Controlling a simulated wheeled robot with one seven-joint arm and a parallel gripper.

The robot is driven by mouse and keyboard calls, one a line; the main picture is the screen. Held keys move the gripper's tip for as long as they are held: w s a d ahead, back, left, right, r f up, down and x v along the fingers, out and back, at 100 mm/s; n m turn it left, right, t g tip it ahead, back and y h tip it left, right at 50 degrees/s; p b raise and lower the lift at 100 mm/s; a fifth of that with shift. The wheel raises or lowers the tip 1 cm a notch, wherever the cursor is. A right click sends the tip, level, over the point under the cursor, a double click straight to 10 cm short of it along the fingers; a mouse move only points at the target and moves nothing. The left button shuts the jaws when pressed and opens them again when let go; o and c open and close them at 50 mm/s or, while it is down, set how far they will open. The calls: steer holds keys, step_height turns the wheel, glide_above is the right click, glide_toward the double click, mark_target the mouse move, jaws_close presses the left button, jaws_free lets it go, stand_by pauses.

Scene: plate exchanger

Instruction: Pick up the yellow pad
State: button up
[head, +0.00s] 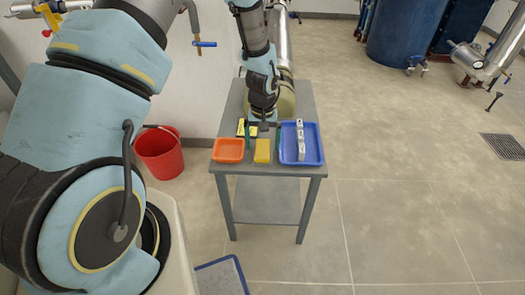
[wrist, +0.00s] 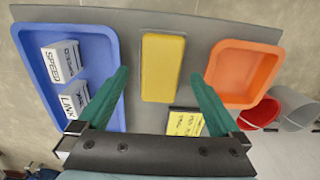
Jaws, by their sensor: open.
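The yellow pad (head: 262,152) lies flat near the front edge of the grey table, between an orange tray and a blue tray. It also shows in the wrist view (wrist: 162,67), whole and uncovered, between and beyond my green fingers. My gripper (wrist: 160,80) is open and empty, its fingers wide apart on either side of the pad's line, above the table. In the head view my gripper (head: 264,135) is just behind the pad and partly hidden by my own arm.
The blue tray (wrist: 108,28) holds white labelled boxes (wrist: 63,60). The orange tray (wrist: 277,65) looks empty. A black and yellow labelled item (wrist: 186,121) lies near the right finger. A red bucket (head: 159,152) stands on the floor left of the table (head: 232,188).

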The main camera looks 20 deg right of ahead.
mark_target(262, 148)
steer(key=shift+f, duration=1.3)
steer(key=shift+c, duration=0.2)
steer(key=c, duration=1.4)
step_height(262, 148, up, 10)
steer(key=shift+f+b, duration=0.15)
steer(key=shift+b, duration=0.25)
steer(key=shift+w+a, duration=0.1)
steer(key=w+a+n+p, duration=0.1)
steer(key=w+a+p, duration=0.1)
steer(key=a, duration=0.9)
steer(key=w+a+n+p, duration=0.2)
steer(key=a, duration=0.9)
steer(key=w+a+r+n+p, duration=0.1)
steer(key=w+a+n+p, duration=0.1)
steer(key=a, duration=0.9)
steer(key=shift+w+a, duration=0.2)
steer(key=shift+w, duration=0.05)
